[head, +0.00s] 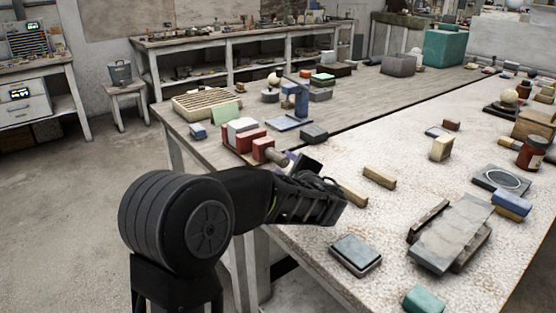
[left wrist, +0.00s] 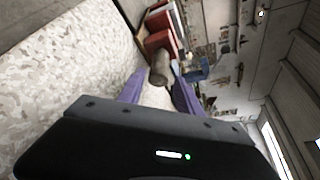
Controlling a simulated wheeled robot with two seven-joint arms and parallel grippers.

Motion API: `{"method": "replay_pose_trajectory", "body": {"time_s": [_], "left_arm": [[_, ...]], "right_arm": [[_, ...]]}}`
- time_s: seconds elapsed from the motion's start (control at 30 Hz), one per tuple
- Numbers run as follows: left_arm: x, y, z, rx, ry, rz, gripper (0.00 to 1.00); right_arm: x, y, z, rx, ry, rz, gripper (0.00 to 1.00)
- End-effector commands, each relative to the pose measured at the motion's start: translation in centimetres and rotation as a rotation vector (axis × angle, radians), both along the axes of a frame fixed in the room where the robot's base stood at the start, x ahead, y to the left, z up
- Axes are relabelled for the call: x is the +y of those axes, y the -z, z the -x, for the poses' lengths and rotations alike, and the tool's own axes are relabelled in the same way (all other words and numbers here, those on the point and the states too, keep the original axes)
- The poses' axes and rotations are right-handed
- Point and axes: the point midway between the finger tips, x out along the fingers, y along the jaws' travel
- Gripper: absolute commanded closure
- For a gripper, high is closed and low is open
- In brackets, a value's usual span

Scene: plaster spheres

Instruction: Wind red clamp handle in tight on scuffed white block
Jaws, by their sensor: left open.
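The red clamp (head: 231,140) stands near the table's left edge, with the scuffed white block (head: 242,127) between its red parts. Its handle, a grey-brown cylinder (head: 279,157), sticks out toward my left gripper (head: 288,160). The left wrist view shows the handle (left wrist: 160,73) in line with the space between the open purple fingers (left wrist: 160,82), close to their tips. I cannot tell whether a finger touches it. Behind it are the clamp's red front (left wrist: 160,42) and part of the white block (left wrist: 158,18). My right gripper is not in view.
A dark grey block (head: 314,133) lies just behind the gripper. Yellowish bars (head: 380,178) lie to its right, and a grey slab (head: 355,252) lies nearer the front edge. A blue stand (head: 295,100) is behind the clamp. Speckled tabletop between them is bare.

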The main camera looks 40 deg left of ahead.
Motion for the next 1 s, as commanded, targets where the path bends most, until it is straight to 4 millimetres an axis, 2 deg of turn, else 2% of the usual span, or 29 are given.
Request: {"method": "replay_pose_trajectory", "body": {"time_s": [0.17, 0.6, 0.97, 1.0], "left_arm": [[0.9, 0.3, -0.6, 0.0, -0.003, -0.001, 0.59], [5.6, 1.6, -4.2, 0.0, -0.001, -0.002, 0.59], [6.1, 1.7, -4.5, 0.0, 0.0, 0.0, 0.59], [6.1, 1.7, -4.5, 0.0, 0.0, 0.0, 0.62]], "right_arm": [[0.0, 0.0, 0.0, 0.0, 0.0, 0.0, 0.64], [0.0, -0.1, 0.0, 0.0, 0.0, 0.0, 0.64], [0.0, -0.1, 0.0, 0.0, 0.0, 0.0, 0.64], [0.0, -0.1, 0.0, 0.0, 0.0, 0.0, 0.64]]}}
